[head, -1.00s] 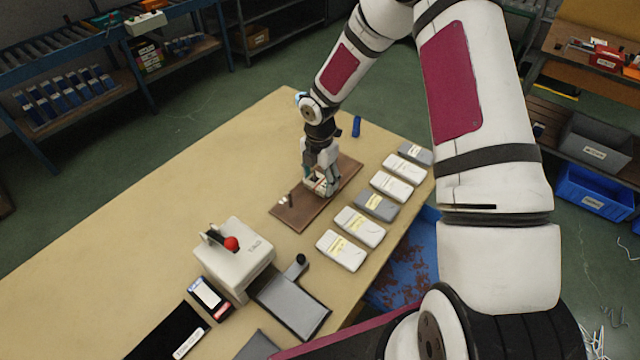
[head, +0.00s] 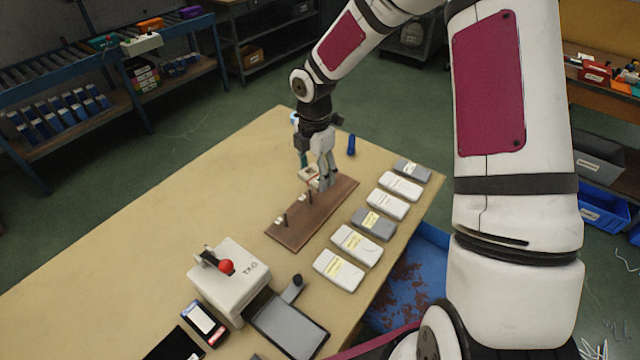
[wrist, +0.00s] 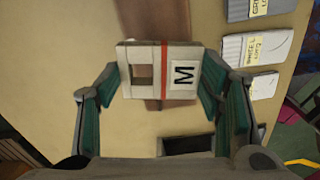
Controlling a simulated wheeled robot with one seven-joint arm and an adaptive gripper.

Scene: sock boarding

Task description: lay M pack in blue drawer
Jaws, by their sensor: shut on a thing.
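The M pack (wrist: 181,72) is pale with a red stripe, a square window and a black M label. My gripper (wrist: 168,90) is shut on it, with a green-padded finger at each side in the wrist view. In the head view my gripper (head: 318,176) and the pack (head: 307,173) are over the far half of a brown board (head: 298,228). I cannot tell their exact height above it. A blue open container (head: 433,240) shows below the table's right edge, with reddish-brown patches inside, partly hidden by my arm. I cannot tell whether it is the blue drawer.
Small posts (head: 283,219) stand on the board. A row of white and grey labelled packs (head: 356,245) lies along the right table edge. A white tag machine with a red knob (head: 229,275) stands at the front. A small blue object (head: 351,144) is beyond the board. The left tabletop is clear.

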